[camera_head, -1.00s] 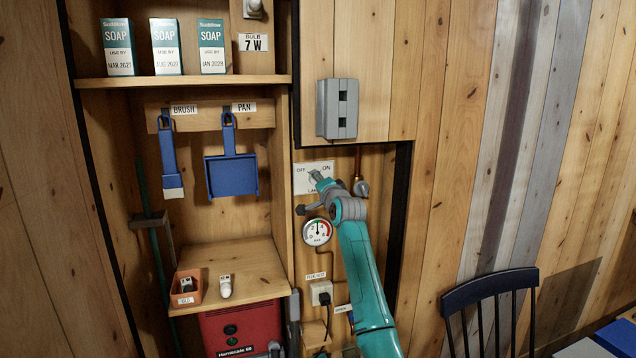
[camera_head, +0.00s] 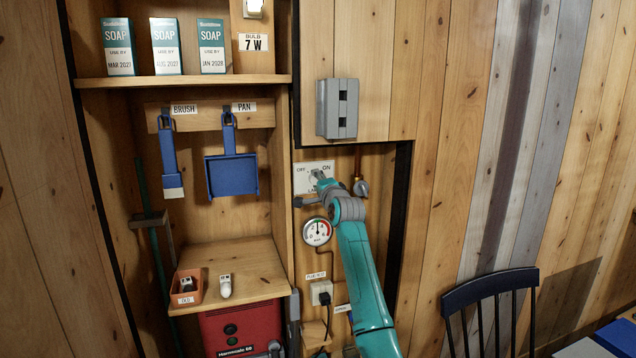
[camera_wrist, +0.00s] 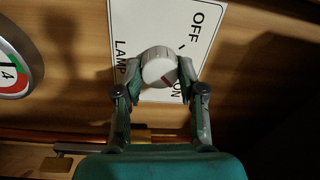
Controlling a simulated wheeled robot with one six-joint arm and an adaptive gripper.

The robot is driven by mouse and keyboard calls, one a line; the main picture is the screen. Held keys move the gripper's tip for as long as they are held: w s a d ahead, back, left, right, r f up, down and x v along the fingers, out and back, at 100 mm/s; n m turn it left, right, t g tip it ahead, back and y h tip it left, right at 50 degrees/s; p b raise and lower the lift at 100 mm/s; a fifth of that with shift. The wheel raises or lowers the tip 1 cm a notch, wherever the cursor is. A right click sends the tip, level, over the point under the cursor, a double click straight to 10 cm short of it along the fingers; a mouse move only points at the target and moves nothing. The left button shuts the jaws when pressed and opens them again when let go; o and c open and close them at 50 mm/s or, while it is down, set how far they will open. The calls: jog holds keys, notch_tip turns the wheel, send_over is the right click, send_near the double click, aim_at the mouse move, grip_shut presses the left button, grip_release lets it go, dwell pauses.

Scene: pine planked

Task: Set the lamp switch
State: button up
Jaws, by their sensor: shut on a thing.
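The lamp switch is a round whitish knob (camera_wrist: 158,66) on a white plate (camera_wrist: 128,22) lettered OFF, ON and LAMP. In the wrist view my gripper (camera_wrist: 160,75) has a finger on each side of the knob and is shut on it. The knob's red mark points to the lower right, towards ON. In the head view the plate (camera_head: 302,169) is on the wall panel, and my gripper (camera_head: 319,180) reaches it from below right, hiding much of the knob.
A pressure gauge (camera_head: 317,231) is just below the plate, and a valve on a pipe (camera_head: 361,187) is close to the right. A grey box (camera_head: 337,109) juts out above. A bulb (camera_head: 253,8) sits above the 7 W label. A chair (camera_head: 490,285) stands lower right.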

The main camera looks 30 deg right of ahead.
jog(key=o, duration=1.1)
jog(key=shift+o, duration=0.2)
jog(key=v, duration=1.2)
jog(key=shift+f, duration=0.15)
